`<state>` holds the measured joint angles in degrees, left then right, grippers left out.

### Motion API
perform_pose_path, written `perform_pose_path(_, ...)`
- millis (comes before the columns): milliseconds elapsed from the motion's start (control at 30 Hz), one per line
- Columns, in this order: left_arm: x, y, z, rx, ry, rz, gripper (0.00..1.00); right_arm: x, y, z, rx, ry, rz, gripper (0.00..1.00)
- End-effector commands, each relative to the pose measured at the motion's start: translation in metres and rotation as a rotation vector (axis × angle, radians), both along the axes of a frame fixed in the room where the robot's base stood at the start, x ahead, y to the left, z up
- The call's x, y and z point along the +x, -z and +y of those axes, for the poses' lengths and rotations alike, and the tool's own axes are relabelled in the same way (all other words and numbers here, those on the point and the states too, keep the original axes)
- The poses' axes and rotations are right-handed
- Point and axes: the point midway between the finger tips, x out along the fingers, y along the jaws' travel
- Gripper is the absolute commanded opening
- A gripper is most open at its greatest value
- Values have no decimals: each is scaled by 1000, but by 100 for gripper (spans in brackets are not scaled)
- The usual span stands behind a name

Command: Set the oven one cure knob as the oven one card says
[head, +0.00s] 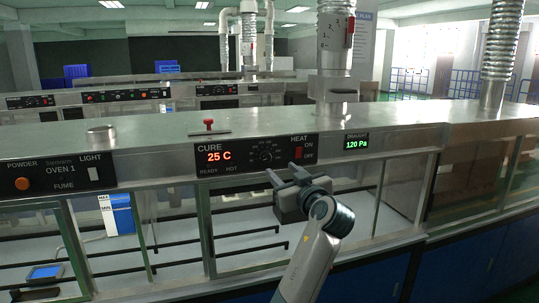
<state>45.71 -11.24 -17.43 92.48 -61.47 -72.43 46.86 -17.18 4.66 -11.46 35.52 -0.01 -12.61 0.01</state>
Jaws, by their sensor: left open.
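The cure panel (232,156) on the front of oven one has a red display reading 25 C. Its cure knob (265,154) is a dark round dial with marks around it, and its pointer is too small to read. My left gripper (283,175) is open and empty, just below and right of the knob, and seems apart from it. I cannot make out a card with readable settings for oven one. My right gripper is not in view.
The heat switch (298,153) is red, right of the knob. A draught display (357,142) reads 120 Pa. The left panel (58,177) says OVEN 1 and has an orange button. A red-topped handle (209,125) stands on the hood above. Glass windows lie below.

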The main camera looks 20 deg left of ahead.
Motion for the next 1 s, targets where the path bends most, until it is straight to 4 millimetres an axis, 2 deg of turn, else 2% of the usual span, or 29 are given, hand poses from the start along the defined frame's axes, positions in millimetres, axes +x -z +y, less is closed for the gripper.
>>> perform_pose_path(33, 8, -5, 7, 4, -3, 2, 43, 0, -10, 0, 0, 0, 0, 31)
perform_pose_path(500, 71, -4, 54, 2, -1, 1, 43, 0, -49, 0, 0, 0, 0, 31)
perform_pose_path(733, 84, -1, 64, 1, 0, 1, 43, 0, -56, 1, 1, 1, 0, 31)
perform_pose_path(1000, 86, 1, 65, -1, 0, 1, 43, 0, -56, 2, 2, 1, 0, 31)
